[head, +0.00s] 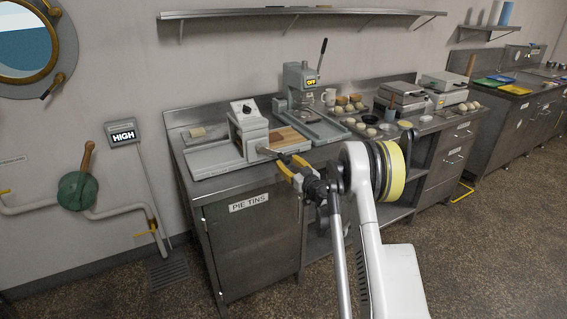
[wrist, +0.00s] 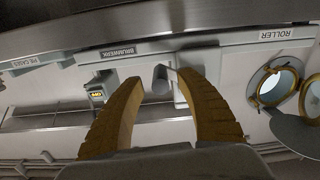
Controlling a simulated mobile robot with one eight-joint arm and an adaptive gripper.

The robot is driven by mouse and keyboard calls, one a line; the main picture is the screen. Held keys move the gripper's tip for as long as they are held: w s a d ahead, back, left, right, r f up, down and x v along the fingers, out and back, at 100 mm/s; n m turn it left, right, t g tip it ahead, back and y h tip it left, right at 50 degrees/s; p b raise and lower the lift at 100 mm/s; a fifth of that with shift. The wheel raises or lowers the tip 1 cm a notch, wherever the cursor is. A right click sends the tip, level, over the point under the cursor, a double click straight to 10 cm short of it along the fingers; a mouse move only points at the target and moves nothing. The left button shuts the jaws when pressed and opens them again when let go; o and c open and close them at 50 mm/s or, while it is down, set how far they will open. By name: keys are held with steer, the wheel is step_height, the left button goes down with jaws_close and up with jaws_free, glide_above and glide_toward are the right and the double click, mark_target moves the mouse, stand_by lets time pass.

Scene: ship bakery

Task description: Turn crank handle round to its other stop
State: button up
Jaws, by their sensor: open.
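The crank handle (head: 266,151) is a grey cylindrical grip sticking out from the front of a pale grey machine (head: 247,122) on the steel counter. My gripper (head: 289,163) has yellow fingers, open and empty, close in front of the handle's end. In the wrist view the handle (wrist: 160,81) shows as a grey cylinder in the gap between my open fingertips (wrist: 158,86). I see no finger touching it, and I cannot tell whether its end is within the fingers' depth. The arm joining the handle to the machine is mostly hidden.
Buns and hot plates (head: 402,95) fill the counter further right. The floor (head: 470,270) at right is clear.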

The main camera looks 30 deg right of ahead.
mark_target(284, 156)
steer(key=shift+w, duration=1.6)
jaws_close()
steer(key=shift+r, duration=0.2)
